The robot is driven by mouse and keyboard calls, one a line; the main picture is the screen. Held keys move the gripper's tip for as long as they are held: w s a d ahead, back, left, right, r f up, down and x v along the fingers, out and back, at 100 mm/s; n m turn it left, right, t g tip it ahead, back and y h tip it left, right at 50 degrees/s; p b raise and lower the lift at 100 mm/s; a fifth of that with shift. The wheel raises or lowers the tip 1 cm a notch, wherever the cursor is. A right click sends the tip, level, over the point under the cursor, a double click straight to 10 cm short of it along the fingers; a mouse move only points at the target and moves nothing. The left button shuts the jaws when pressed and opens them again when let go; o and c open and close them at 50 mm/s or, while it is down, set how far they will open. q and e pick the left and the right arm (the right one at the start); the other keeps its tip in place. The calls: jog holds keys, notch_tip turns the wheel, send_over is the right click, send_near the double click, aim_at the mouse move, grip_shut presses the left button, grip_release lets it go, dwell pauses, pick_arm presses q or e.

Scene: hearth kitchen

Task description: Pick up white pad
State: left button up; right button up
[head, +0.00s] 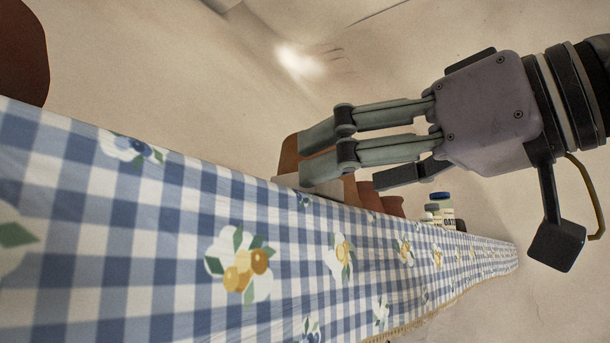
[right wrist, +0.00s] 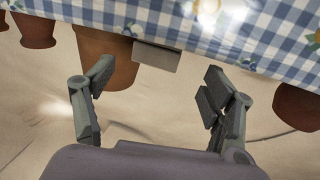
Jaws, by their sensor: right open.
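A pale grey-white block, which looks like the white pad (right wrist: 157,56), sits at the edge of the checked cloth in the right wrist view. In the head view a small pale part of it (head: 350,189) shows below my right gripper's fingers; the rest is hidden. My right gripper (head: 338,160) comes in from the right, open and empty. In the right wrist view the open fingers (right wrist: 157,108) stand apart to either side, and the pad lies beyond them, roughly in line with the gap and not touched. My left gripper is not in view.
A blue-and-white checked cloth with flowers (head: 170,270) covers the long surface. Terracotta pots stand along its edge, one right by the pad (right wrist: 105,58) and another at right (right wrist: 297,106). White bottles (head: 447,213) stand farther along. Bare pale wall lies behind.

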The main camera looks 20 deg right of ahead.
aim_at(332, 190)
jog(key=p+x, duration=0.2)
jog(key=x, duration=0.1)
jog(key=p+x, duration=0.1)
jog(key=shift+w+r+p, duration=0.25)
jog(key=shift+w+p, duration=0.05)
jog(key=shift+w, duration=0.15)
jog(key=shift+w+a+f, duration=0.15)
jog(key=shift+w+a, duration=0.1)
jog(key=shift+w, duration=0.15)
jog(key=shift+s, duration=0.2)
jog(key=shift+c, duration=0.6)
jog(key=shift+w, duration=0.1)
jog(key=c, duration=0.5)
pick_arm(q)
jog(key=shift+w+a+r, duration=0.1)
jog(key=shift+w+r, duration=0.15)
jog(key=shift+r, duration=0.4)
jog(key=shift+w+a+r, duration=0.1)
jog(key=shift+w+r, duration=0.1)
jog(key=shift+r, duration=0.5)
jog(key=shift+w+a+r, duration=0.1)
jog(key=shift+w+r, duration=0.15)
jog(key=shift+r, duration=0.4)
pick_arm(e)
jog(key=c, duration=0.8)
